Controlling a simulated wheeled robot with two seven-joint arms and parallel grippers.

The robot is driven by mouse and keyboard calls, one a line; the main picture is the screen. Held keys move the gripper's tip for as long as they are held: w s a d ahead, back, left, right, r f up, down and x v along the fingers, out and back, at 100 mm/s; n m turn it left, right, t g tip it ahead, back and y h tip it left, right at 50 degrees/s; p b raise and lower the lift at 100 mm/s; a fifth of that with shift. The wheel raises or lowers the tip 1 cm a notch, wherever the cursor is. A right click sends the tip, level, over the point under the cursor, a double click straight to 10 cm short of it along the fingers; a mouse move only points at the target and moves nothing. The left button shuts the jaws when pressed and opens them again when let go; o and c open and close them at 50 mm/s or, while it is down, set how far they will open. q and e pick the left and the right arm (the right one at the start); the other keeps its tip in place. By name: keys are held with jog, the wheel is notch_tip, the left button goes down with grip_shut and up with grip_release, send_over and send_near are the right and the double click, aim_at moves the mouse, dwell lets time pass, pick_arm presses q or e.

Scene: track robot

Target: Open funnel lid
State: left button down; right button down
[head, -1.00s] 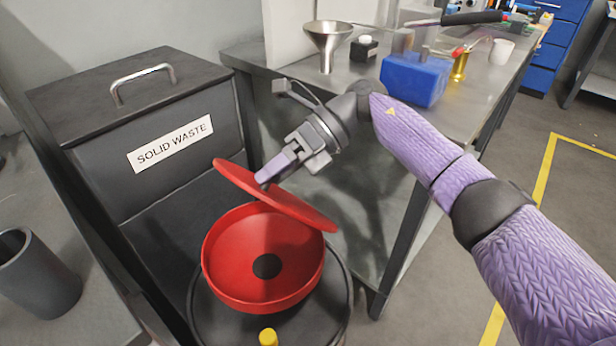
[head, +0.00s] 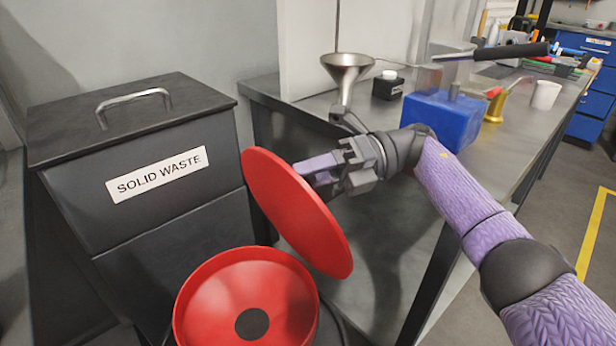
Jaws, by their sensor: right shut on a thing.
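The red funnel (head: 190,308) is a wide round bowl with a dark hole at its bottom, standing low in front of the waste bin. Its red disc-shaped lid (head: 290,220) is raised and steeply tilted above the funnel's right and far side, leaving the bowl uncovered. My right gripper (head: 308,170) is at the lid's upper right side, behind the disc, and is shut on it. The fingertips are partly hidden by the lid. Whether the lid's lower edge touches the funnel's rim I cannot tell. My left gripper is not in view.
A dark bin labelled solid waste (head: 75,220) stands at left. A metal bench (head: 380,112) behind my right arm carries a steel funnel (head: 345,70), a small black bottle (head: 388,86), a blue block (head: 440,118) and a white cup (head: 545,94). Open floor lies at right.

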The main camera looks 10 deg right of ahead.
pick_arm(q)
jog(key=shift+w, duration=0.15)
pick_arm(e)
jog(key=shift+f, duration=0.1)
jog(key=shift+c, duration=2)
grip_release()
pick_arm(q)
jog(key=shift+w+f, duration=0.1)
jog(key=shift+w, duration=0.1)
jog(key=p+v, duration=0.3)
jog(key=p, duration=0.1)
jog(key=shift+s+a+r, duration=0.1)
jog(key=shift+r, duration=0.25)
pick_arm(e)
notch_tip(320, 180, up, 10)
jog(key=shift+r, duration=0.1)
